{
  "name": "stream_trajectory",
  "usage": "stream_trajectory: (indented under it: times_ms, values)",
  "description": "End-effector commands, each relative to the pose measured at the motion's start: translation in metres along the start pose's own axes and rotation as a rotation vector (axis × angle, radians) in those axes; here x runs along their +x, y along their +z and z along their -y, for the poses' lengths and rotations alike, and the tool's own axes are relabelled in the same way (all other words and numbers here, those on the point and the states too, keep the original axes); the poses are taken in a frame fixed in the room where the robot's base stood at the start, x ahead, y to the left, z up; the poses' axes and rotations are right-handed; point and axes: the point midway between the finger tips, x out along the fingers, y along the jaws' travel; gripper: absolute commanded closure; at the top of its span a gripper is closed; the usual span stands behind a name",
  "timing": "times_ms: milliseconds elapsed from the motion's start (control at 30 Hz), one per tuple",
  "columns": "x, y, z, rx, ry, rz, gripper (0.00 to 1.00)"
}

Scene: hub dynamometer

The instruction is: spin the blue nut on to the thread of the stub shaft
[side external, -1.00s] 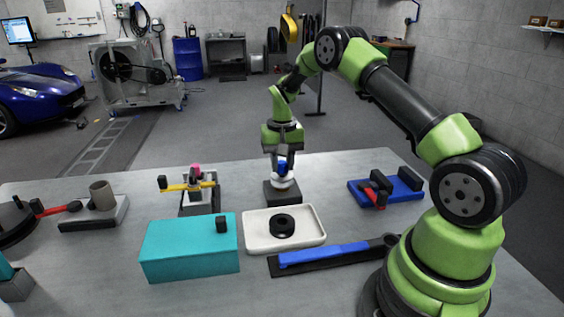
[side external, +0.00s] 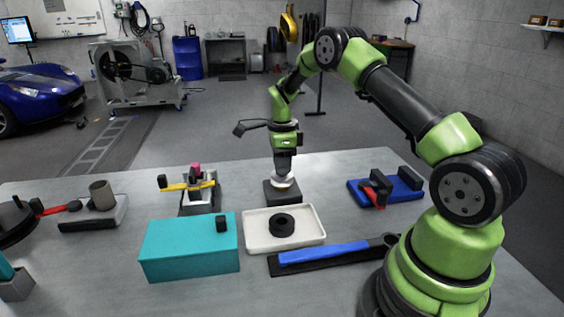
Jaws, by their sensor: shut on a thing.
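My gripper (side external: 283,171) points straight down over the stub shaft (side external: 283,183), near the back middle of the table. The shaft shows as a pale flanged piece standing upright on a dark block (side external: 283,195). My gripper is shut on the blue nut at the shaft's top. The nut is hidden now behind the near finger, which I see from its broad face. I cannot tell how far the nut sits on the thread, as the thread is hidden too.
In front lie a white tray (side external: 256,243) with a black ring (side external: 281,225), a teal box (side external: 190,253) and a blue-handled wrench (side external: 325,254). A fixture with a yellow bar (side external: 187,187) stands left, a blue base with black blocks (side external: 410,191) right.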

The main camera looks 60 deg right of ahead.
Motion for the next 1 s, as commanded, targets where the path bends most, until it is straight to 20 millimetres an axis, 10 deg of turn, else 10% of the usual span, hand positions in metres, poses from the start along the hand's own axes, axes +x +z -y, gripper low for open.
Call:
stream_trajectory:
  times_ms: [300,567,600,667,1000]
  values:
    - [0.0004,0.0015,0.0007,0.444,-0.003,0.003,1.00]
    - [0.0004,0.0017,0.0009,0.476,-0.004,0.004,1.00]
    - [0.0004,0.0018,0.0009,0.475,-0.004,0.004,0.67]
    - [0.0004,0.0017,0.0009,0.475,-0.004,0.004,0.53]
    - [0.0005,0.0006,0.0004,0.449,-0.002,0.001,0.53]
